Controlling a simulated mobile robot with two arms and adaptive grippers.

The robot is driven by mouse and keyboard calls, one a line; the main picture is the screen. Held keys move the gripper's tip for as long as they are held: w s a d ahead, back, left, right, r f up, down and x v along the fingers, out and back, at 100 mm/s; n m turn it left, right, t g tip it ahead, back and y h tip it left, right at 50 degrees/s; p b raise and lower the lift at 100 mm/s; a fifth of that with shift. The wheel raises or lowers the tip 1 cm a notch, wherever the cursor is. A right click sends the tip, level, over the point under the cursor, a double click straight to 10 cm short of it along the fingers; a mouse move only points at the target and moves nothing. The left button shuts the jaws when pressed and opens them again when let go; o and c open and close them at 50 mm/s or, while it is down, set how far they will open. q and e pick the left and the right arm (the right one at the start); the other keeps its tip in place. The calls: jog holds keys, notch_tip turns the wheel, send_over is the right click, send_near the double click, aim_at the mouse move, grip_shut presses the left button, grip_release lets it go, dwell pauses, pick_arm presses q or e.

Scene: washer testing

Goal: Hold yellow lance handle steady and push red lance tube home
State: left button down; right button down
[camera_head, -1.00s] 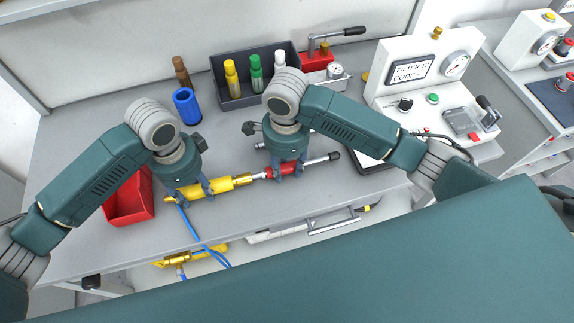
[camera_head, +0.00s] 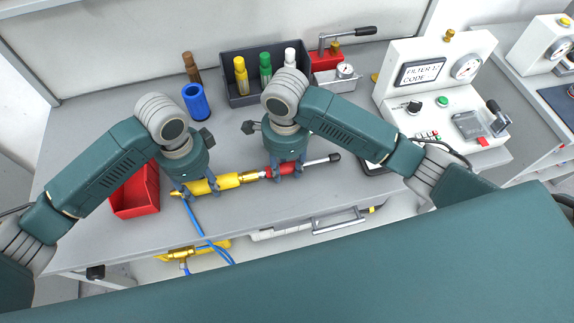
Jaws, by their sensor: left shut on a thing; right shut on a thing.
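The yellow lance handle (camera_head: 226,181) lies across the front of the grey table, with a blue hose (camera_head: 197,222) hanging from its left part. My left gripper (camera_head: 198,190) is shut on the handle from above. The red lance tube (camera_head: 269,171) lies in line to the right of the handle, with a grey rod and black tip (camera_head: 333,157) at its far end. My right gripper (camera_head: 285,174) is shut on the red section. A brass fitting (camera_head: 249,175) sits where handle and tube meet. The tube's end is at this fitting; how deep it sits cannot be told.
A red bin (camera_head: 137,195) stands left of my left gripper. Behind are a blue cup (camera_head: 196,103), a brown bottle (camera_head: 190,66) and a dark tray (camera_head: 240,98) with yellow, green and white bottles. A white test unit (camera_head: 437,75) stands at the right.

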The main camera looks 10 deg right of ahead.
aim_at(202, 187)
jog(key=shift+a, duration=0.25)
jog(key=c, duration=1.1)
grip_release()
jog(key=shift+d, duration=0.1)
pick_arm(q)
jog(key=c, duration=0.9)
grip_release()
pick_arm(e)
notch_tip(202, 187, up, 12)
pick_arm(q)
notch_tip(202, 187, up, 12)
